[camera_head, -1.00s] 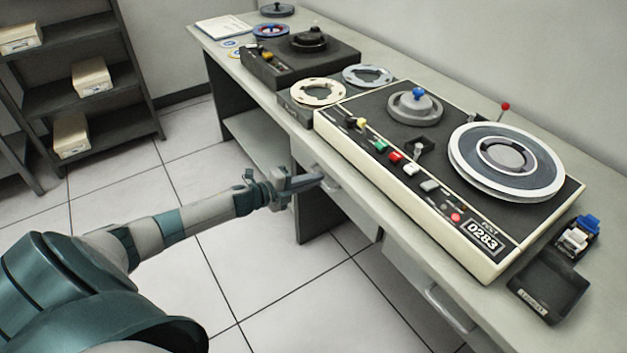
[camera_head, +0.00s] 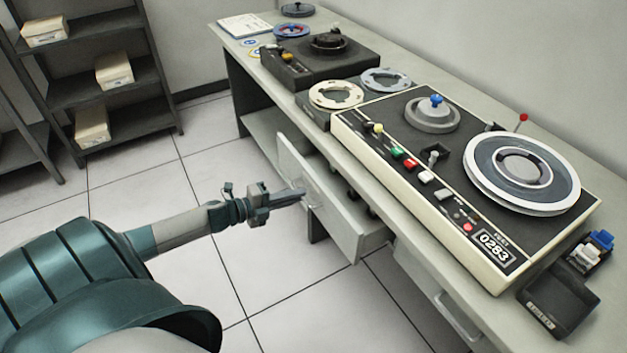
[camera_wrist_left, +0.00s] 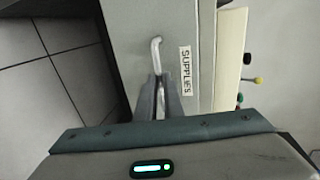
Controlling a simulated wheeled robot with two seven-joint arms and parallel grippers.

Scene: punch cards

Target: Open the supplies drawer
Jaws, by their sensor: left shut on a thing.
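The supplies drawer (camera_head: 330,205) stands partly pulled out from under the desk in the head view. Its light grey front juts toward my left arm, and dark things show inside it. In the left wrist view, the drawer front (camera_wrist_left: 207,60) bears a white "SUPPLIES" label (camera_wrist_left: 186,71) beside a metal bar handle (camera_wrist_left: 156,50). My left gripper (camera_head: 300,193) is shut on this handle; its fingers (camera_wrist_left: 158,98) also show closed around the handle's lower part in the wrist view. My right gripper is not in view.
The desk (camera_head: 405,225) carries a large tape deck (camera_head: 400,130) marked 0283, a smaller dark machine (camera_head: 320,62) and loose reels (camera_head: 336,94). A second drawer handle (camera_head: 458,318) is at lower right. A shelf (camera_head: 110,85) stands at left. The tiled floor (camera_head: 140,190) before the drawer is clear.

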